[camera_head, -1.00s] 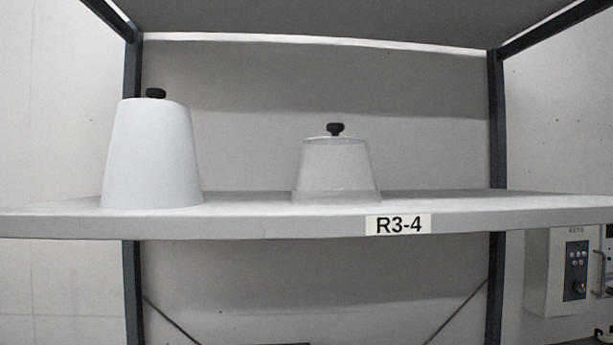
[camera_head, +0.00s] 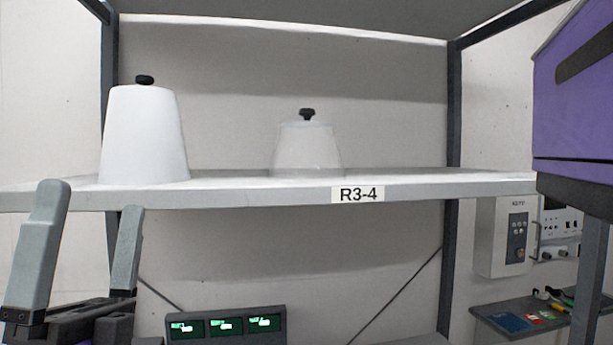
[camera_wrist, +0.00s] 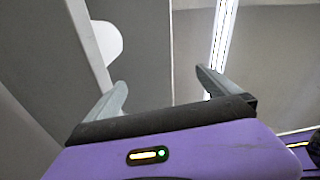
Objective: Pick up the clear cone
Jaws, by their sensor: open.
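The clear cone (camera_head: 306,152) is a see-through, blunt-topped cover with a black knob (camera_head: 307,114). It stands upright on the shelf (camera_head: 250,189), right of an opaque white cone (camera_head: 144,135) that also has a black knob. My gripper (camera_head: 88,200) is at the lower left in the head view, in front of the shelf, with its two grey fingers apart and nothing between them. In the wrist view my gripper (camera_wrist: 160,88) also shows open and empty. The clear cone cannot be made out in the wrist view.
The shelf label (camera_head: 358,194) reads R3-4. Dark posts (camera_head: 453,110) frame the shelf, and another board (camera_head: 290,15) hangs above. The shelf top right of the clear cone is bare. A wall box (camera_head: 505,235) and a small side shelf (camera_head: 530,318) stand at the right.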

